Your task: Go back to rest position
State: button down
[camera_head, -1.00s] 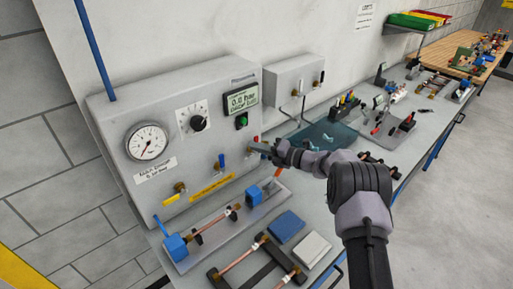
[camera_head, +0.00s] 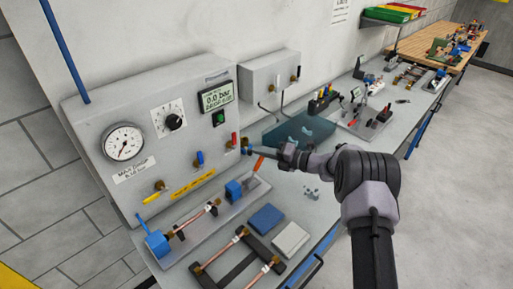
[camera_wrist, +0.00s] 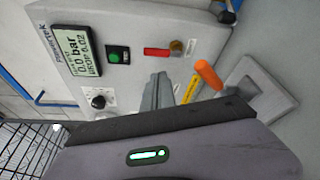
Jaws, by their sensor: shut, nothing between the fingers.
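My gripper (camera_head: 248,151) is shut and empty, in front of the right edge of the grey test panel (camera_head: 95,133). It is close to the red-handled valve (camera_head: 234,138) but looks apart from it. In the wrist view my shut fingers (camera_wrist: 160,90) point at the panel (camera_wrist: 205,28), below the red valve handle (camera_wrist: 157,52). The display (camera_head: 216,98) reads 0.0 bar; its smaller line is hard to read. A copper tube (camera_head: 196,222) lies in the fixture with blue clamps (camera_head: 158,244) before the panel.
An orange handle (camera_head: 258,163) stands just below my gripper, and also near my fingers in the wrist view (camera_wrist: 208,75). Blue (camera_head: 266,219) and white (camera_head: 291,239) blocks and a dark rack (camera_head: 224,268) lie at the front. Free floor (camera_head: 460,200) is at the right.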

jog(key=shift+a, duration=0.15)
jog(key=s+r+n+g+h+b, duration=0.25)
jog(key=s+r+n, duration=0.35)
jog(key=s+n, duration=0.4)
jog(key=s+r+n+g+h+b, duration=0.2)
jog(key=s+r+n+h+b, duration=0.15)
jog(key=s+r+n, duration=0.6)
jog(key=s+d+f+n+t+h+b, duration=0.1)
jog(key=s+d+f+n+h, duration=0.1)
jog(key=s, duration=0.6)
jog(key=s+d+f+n+t+h+b, duration=0.1)
jog(key=s+d+f+n+h+b, duration=0.1)
jog(key=s+d+n, duration=0.4)
jog(key=s+d+f+n+t+h+b, duration=0.1)
jog(key=s+d+f+n+h, duration=0.2)
jog(key=s, duration=0.7)
jog(key=shift+s+d+f+n, duration=0.45)
jog(key=shift+f+n, duration=0.35)
jog(key=shift+n, duration=0.45)
